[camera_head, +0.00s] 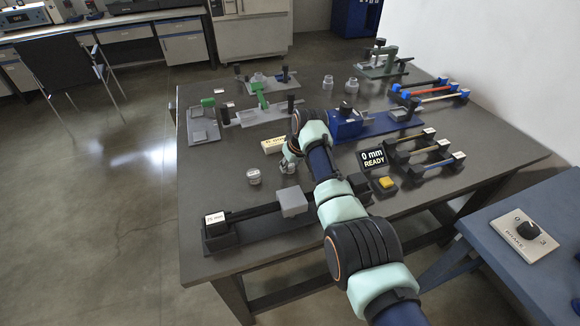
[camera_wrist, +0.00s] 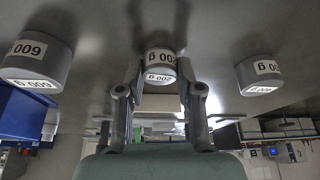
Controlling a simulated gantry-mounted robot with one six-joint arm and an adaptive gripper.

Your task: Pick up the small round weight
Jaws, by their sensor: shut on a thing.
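A small round grey weight with a white label reading about 200 g (camera_wrist: 160,66) sits between the fingertips of my gripper in the wrist view. My gripper (camera_wrist: 160,80) is shut on it, one finger on each side. In the head view my gripper (camera_head: 289,163) is low over the left middle of the table, and the held weight is largely hidden or too small to make out. I cannot tell whether the weight touches the table.
Larger labelled weights stand left (camera_wrist: 36,62) and right (camera_wrist: 260,75) in the wrist view. In the head view, a round weight (camera_head: 254,177) stands left of my gripper. A cream block (camera_head: 273,145) and a slide rig (camera_head: 218,232) are near. A blue fixture (camera_head: 347,126) lies right.

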